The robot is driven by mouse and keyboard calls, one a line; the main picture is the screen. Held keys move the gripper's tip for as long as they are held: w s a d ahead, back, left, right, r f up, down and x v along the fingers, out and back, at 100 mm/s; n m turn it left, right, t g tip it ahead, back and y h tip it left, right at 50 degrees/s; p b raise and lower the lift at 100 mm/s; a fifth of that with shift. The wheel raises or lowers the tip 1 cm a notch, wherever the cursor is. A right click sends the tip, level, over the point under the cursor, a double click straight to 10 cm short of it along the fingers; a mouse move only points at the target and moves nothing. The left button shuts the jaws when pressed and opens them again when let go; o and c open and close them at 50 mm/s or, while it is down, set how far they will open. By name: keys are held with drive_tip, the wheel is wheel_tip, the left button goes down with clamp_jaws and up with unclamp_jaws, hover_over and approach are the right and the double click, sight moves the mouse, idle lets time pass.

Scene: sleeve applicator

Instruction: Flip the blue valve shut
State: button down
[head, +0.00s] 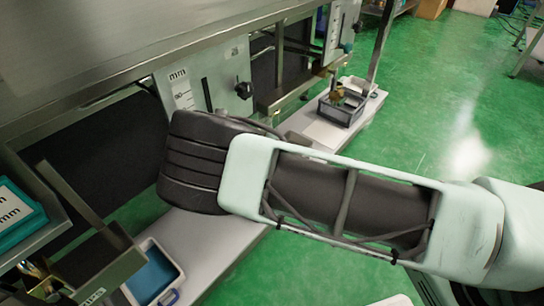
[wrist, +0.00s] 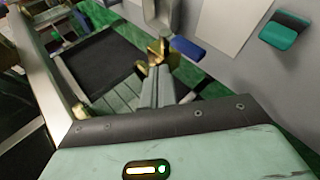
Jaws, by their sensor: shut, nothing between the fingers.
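The blue valve's handle (wrist: 188,48) appears in the wrist view as a short blue lever, just right of a brass fitting (wrist: 157,50). My gripper (wrist: 158,72) shows in the wrist view with its grey fingers together and nothing held. The fingertips are close to the brass fitting and just left of and below the blue handle. I cannot tell whether they touch either one. In the head view my arm hides the gripper, and I cannot pick out the blue valve there.
A teal and black knob (wrist: 284,32) sits on a pale panel in the wrist view. In the head view, a metal bench (head: 130,65) runs above, with a grey crate (head: 340,112) on a low shelf and a blue-lined tray (head: 153,272) at lower left. Green floor is open at right.

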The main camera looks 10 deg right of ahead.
drive_tip(key=s+a+f+p+v, duration=0.1)
drive_tip(key=v, duration=0.8)
drive_tip(key=shift+s+p, duration=0.25)
drive_tip(key=shift+p, duration=0.1)
drive_tip(key=shift+s+a, duration=0.1)
drive_tip(key=s+a+r+m+g+y, duration=0.1)
drive_tip(key=s+r+m+g+y, duration=0.2)
drive_tip(key=s, duration=0.5)
drive_tip(key=s+a+r+m+g, duration=0.2)
drive_tip(key=s+r+g, duration=0.25)
drive_tip(key=s, duration=0.25)
drive_tip(key=s+d+r+n+g+y, duration=0.1)
drive_tip(key=s+d+r, duration=0.1)
drive_tip(key=s+r, duration=0.7)
drive_tip(key=s+d+r+y, duration=0.1)
drive_tip(key=s+d+r, duration=0.2)
drive_tip(key=s+r, duration=0.6)
wheel_tip(320, 180, up, 28)
drive_tip(key=w+p, duration=0.1)
drive_tip(key=p, duration=2.5)
drive_tip(key=shift+w+a+p, duration=0.3)
drive_tip(key=shift+w+p, duration=0.05)
drive_tip(key=shift+w, duration=0.05)
